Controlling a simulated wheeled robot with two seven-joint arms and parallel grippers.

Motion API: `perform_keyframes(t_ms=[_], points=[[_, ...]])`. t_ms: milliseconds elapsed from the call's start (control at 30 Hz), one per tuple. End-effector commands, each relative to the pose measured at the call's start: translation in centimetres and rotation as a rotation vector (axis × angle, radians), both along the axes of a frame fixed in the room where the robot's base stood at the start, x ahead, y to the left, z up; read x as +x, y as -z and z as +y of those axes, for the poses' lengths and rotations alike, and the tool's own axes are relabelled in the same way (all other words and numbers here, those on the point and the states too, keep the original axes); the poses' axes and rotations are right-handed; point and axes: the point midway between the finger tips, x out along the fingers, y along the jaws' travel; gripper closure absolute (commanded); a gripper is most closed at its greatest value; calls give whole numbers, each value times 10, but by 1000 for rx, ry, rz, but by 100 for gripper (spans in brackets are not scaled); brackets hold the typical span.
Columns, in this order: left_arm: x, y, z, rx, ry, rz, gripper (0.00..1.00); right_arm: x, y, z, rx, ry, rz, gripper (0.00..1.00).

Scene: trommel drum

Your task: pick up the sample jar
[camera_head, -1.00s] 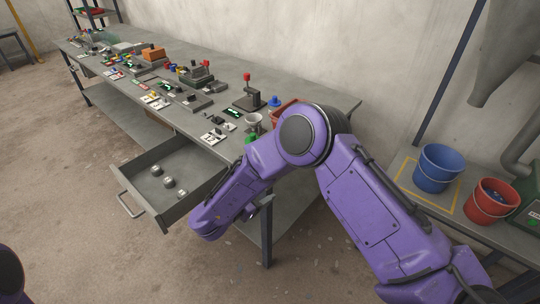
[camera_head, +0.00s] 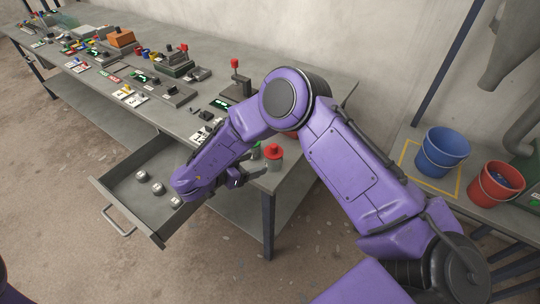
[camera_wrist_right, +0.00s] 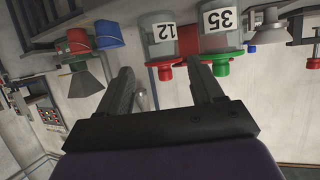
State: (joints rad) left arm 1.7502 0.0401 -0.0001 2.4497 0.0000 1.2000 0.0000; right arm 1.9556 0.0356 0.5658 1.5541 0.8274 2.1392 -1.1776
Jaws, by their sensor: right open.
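Two clear jars stand at the near end of the workbench (camera_head: 318,98). One has a red lid (camera_head: 274,150); the other has a green lid (camera_head: 256,151) and is mostly hidden by my right arm. In the right wrist view they appear upside down: the red-lidded jar (camera_wrist_right: 158,50) has a label reading 12, the green-lidded jar (camera_wrist_right: 221,45) one reading 35. I cannot tell which is the sample jar. My right gripper (camera_wrist_right: 160,70) is open and empty, pointing toward the jars; the red lid shows between its fingertips. My left gripper is out of view.
A lever device (camera_head: 235,88) and small parts crowd the bench. A blue bucket (camera_head: 442,155) and red bucket (camera_head: 495,185) stand on a side table at right.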

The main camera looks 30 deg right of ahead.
Motion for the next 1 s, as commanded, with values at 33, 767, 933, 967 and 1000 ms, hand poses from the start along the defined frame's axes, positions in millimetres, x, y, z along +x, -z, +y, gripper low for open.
perform_keyframes(t_ms=[33,767,933,967,1000], points=[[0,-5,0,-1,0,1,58,2,1,-8,1,-2,2,34],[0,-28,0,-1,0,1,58,11,32,-68,0,-1,-2,47],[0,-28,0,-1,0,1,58,11,32,-68,0,-1,-2,75],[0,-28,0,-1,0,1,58,11,32,-68,0,-1,-2,75],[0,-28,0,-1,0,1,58,11,32,-68,0,-1,-2,75]])
